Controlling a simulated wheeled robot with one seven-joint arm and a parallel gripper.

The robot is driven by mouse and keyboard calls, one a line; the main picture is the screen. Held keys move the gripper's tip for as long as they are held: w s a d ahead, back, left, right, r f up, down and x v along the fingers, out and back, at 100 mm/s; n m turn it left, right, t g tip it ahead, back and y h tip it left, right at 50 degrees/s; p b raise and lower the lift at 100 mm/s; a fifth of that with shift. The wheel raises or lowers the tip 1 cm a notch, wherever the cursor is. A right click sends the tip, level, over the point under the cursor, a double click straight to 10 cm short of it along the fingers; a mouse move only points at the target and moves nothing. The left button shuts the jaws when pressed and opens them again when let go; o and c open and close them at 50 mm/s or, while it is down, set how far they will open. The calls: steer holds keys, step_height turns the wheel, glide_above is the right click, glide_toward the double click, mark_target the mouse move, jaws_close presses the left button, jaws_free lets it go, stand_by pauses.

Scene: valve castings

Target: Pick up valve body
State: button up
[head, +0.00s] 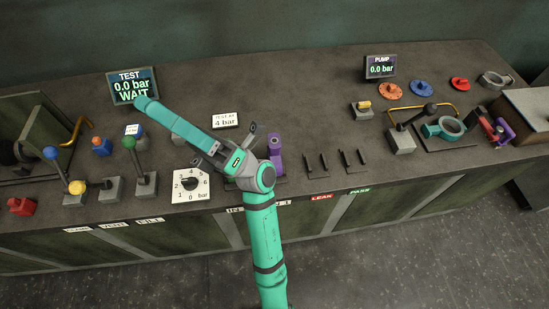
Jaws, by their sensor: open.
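A purple casting (275,146), which looks like a valve body, stands upright on the bench just right of my gripper. Its lower part is partly hidden by my wrist. A second purple and red piece (495,130) lies at the right end of the bench.
A dial (190,184) and several levers stand left of my gripper. Black pegs (323,163) stand to the right. TEST (132,86) and PUMP (380,67) displays stand behind. The back middle is clear.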

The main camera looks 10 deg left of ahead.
steer(key=s+a+n+g+h, duration=0.2)
steer(key=a+n+g+h, duration=0.3)
steer(key=n+h, duration=0.2)
steer(key=n+t+h, duration=0.4)
steer(key=t+h, duration=0.9)
steer(key=h, duration=0.8)
glide_above(275, 143)
step_height(275, 143, down, 23)
steer(key=shift+s+f, duration=0.2)
steer(key=shift+f, duration=1)
steer(key=shift+s+f, duration=0.15)
steer(key=shift+f, duration=1.05)
steer(key=shift+c, duration=0.6)
